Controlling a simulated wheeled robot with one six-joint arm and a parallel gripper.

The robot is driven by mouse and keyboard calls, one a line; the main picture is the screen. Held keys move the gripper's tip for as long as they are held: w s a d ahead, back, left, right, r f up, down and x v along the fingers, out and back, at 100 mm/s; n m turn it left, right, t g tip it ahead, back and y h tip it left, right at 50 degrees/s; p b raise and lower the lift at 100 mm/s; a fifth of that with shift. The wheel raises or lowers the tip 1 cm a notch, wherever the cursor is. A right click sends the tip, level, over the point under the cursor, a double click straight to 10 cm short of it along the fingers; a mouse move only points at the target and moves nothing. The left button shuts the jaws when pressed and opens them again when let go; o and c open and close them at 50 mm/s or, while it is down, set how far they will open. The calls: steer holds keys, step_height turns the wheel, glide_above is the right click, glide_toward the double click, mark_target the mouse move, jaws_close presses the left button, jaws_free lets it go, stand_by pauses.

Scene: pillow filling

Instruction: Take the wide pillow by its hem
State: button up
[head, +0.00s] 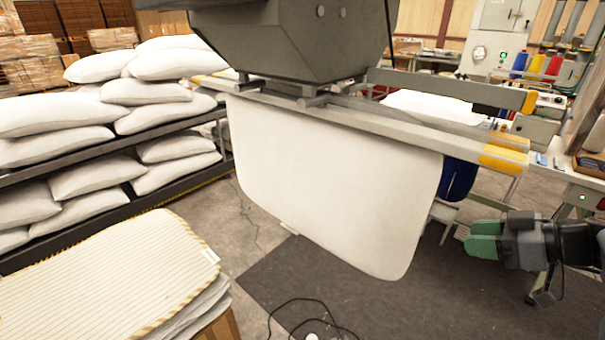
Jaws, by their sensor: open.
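A wide white pillow (330,180) hangs from the clamp bar (400,128) of a grey machine, in the middle of the head view. Its upper edge is at the bar, and its lower edge hangs free above the dark floor mat. My gripper (481,238), with green fingertips, is to the right of the pillow's lower right part. It is open and empty, pointing left, with a gap between it and the pillow. The pillow's far side is hidden.
The grey machine head (290,40) overhangs the pillow. A rack (120,208) of stuffed pillows stands left, and striped covers (110,275) are stacked at lower left. A workbench (585,195) stands right. Black cables (305,302) lie on the mat (300,270).

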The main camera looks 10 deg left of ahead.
mark_target(418, 227)
steer(key=shift+n, duration=0.4)
steer(key=shift+w+r+b+x, duration=0.2)
steer(key=shift+b+x, duration=0.45)
steer(key=shift+x, duration=1.3)
steer(key=shift+w+r+b+x, duration=0.2)
steer(key=shift+b+x, duration=0.4)
steer(key=shift+x, duration=1.35)
steer(key=shift+w+r+b+x, duration=0.15)
steer(key=shift+b+x, duration=0.5)
steer(key=shift+x, duration=1.3)
steer(key=shift+a, duration=0.1)
steer(key=shift+c, duration=0.4)
jaws_close()
steer(key=shift+t, duration=0.3)
